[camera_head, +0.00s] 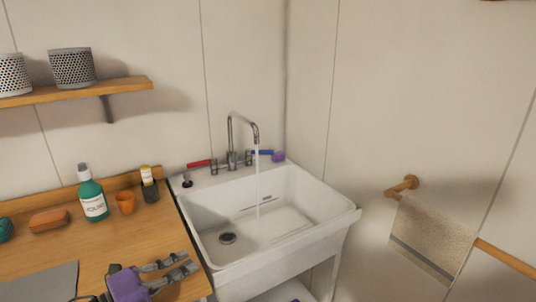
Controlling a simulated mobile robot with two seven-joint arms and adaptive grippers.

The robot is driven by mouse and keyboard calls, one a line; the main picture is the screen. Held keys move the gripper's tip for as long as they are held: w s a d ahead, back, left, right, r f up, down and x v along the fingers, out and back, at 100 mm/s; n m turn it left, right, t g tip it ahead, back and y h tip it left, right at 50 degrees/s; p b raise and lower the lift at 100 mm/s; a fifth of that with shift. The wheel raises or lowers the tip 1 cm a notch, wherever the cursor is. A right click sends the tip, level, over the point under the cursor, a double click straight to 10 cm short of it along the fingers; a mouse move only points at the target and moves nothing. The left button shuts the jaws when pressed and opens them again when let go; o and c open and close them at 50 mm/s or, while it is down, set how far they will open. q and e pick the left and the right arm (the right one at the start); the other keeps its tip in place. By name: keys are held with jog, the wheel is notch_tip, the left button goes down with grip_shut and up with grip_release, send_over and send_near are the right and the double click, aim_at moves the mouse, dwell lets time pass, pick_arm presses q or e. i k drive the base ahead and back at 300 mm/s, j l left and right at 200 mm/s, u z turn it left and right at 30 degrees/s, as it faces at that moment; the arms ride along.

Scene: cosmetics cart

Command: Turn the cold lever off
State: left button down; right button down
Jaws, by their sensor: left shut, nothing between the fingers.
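The blue cold lever (263,152) sits right of the tap (232,145) at the back of the white sink (325,230). It points to the right, towards a small purple object (278,157). The red lever (198,163) sits left of the tap and points to the left. A stream of water (257,185) falls from the spout into the basin. My left gripper (190,264), with a purple body, is at the bottom, by the counter's right edge and the sink's front left. It is shut and empty, well away from the blue lever. My right gripper is out of view.
The wooden counter (65,245) holds a green bottle (93,195), an orange cup (126,203), a dark holder (149,188) and a brown block (49,220). A towel (433,235) hangs on a wooden rail at right. The space above the basin is clear except for the water.

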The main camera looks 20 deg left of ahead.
aim_at(249, 152)
jog(key=i+j, duration=0.1)
jog(key=i, duration=1.5)
